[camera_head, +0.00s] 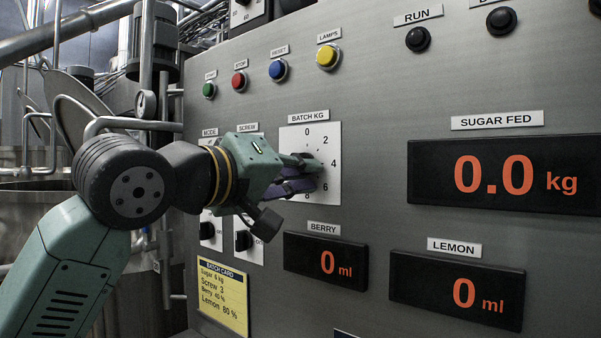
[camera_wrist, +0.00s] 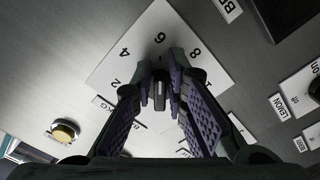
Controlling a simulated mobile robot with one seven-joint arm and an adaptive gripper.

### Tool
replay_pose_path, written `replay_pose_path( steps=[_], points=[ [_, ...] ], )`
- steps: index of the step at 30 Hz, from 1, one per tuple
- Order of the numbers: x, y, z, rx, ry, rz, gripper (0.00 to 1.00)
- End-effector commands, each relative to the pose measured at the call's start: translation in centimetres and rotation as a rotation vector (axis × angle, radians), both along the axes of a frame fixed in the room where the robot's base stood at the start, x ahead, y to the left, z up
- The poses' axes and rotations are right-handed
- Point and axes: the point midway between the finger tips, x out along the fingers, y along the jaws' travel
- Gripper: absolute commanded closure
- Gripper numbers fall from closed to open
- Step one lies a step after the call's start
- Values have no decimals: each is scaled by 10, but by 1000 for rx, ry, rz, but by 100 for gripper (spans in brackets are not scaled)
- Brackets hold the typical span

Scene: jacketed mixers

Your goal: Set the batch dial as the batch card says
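The batch dial is a white square plate marked BATCH KG (camera_head: 294,141), with 0, 2, 4, 6 and 8 around it; it also shows tilted in the wrist view (camera_wrist: 128,70). My gripper (camera_head: 308,172) is at the dial's centre, one finger above the other in the head view. In the wrist view my fingertips (camera_wrist: 162,88) are on either side of the dark knob (camera_wrist: 160,92); I cannot tell whether they press on it. The knob's pointing direction is hard to read. The yellow batch card (camera_head: 223,298) reads sugar 6 kg, screw 3, berry 40 %, lemon 80 %.
Green, red, blue and yellow buttons (camera_head: 328,56) sit above the dial. The SUGAR FED display (camera_head: 510,172) reads 0.0 kg; BERRY (camera_head: 325,261) and LEMON (camera_head: 458,290) read 0 ml. MODE and SCREW controls are partly behind my arm. Small dark knobs are below it.

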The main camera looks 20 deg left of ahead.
Motion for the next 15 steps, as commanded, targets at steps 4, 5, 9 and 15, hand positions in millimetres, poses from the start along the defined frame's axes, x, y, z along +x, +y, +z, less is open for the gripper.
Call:
replay_pose_path(
  steps=[4,5,9,15],
  points=[
    [0,0,0,0,-1,1,74],
    [0,0,0,-1,0,1,72],
    [0,1,0,-1,-1,1,70],
    [-1,1,1,-2,-2,2,70]
  ],
)
